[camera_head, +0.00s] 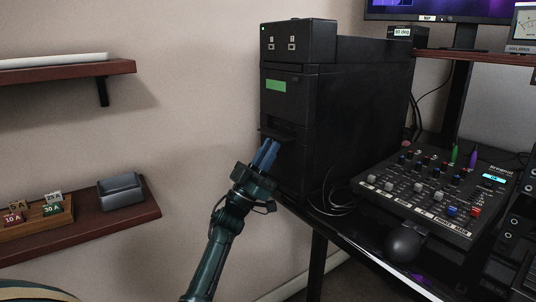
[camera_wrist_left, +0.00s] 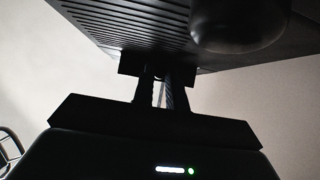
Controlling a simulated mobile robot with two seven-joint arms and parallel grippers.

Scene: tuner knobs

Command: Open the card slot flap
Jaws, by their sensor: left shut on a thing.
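A black tower unit (camera_head: 345,110) stands on the dark desk, with a green label (camera_head: 276,86) on its front. Below the label, a dark flap (camera_head: 273,132) sticks out from the front like a small ledge. My left gripper (camera_head: 268,150) reaches up from below, with its blue fingers at the flap. In the left wrist view, the two fingers (camera_wrist_left: 163,80) are close together and shut on the dark flap edge (camera_wrist_left: 130,63). The slot behind the flap is too dark to make out. My right gripper is in neither view.
A mixer panel (camera_head: 435,190) with knobs and a round black object (camera_head: 402,244) are to the right on the desk. Cables lie beside the tower. A wall shelf (camera_head: 85,232) at left holds a grey tray (camera_head: 120,190) and small labelled blocks.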

